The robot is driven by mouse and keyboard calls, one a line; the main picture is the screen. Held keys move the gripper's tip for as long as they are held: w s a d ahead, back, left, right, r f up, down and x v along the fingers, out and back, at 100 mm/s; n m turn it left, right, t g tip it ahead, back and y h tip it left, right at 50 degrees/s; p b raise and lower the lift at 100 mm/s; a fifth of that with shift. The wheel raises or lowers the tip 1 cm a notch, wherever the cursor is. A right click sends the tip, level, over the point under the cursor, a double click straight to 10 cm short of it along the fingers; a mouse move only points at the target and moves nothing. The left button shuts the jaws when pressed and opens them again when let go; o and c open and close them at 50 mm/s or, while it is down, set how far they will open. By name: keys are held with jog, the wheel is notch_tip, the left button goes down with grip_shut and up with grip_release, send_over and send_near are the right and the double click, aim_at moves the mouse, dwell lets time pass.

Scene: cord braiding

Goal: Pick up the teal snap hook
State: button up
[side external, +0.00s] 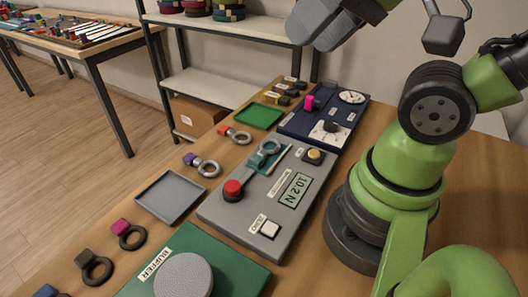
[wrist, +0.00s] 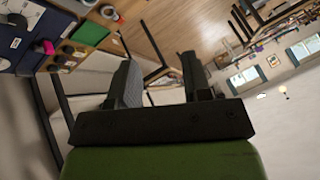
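I cannot pick out a teal snap hook with certainty. Several ring-ended pieces lie along the bench's left side: orange (side external: 235,133), purple (side external: 202,165), magenta (side external: 128,234) and black (side external: 94,266). A teal patch (side external: 282,158) shows on the grey tester (side external: 225,215), beside a grey ring and a bar with a red knob (side external: 232,189). My gripper (wrist: 160,78) shows in the wrist view with its two fingers apart and nothing between them. It is raised well above the bench and tilted away, facing the room.
A grey tray (side external: 170,196), a green tray (side external: 259,116), a navy board (side external: 322,120) and a green board with a round grey disc (side external: 183,275) occupy the bench (side external: 300,262). A shelf (side external: 215,90) stands behind it.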

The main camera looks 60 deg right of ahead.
jog(key=n+g+h, duration=0.2)
jog(key=n+g, duration=0.5)
jog(key=n, duration=1.5)
send_over(257, 157)
notch_tip(257, 157, down, 19)
jog(key=f, duration=0.4)
jog(key=shift+s+d, duration=0.1)
jog(key=shift+s, duration=0.15)
jog(key=shift+w+f, duration=0.2)
jog(key=shift+f, duration=2.65)
jog(key=c, duration=0.8)
jog(key=shift+o, duration=0.2)
jog(key=shift+r, duration=0.1)
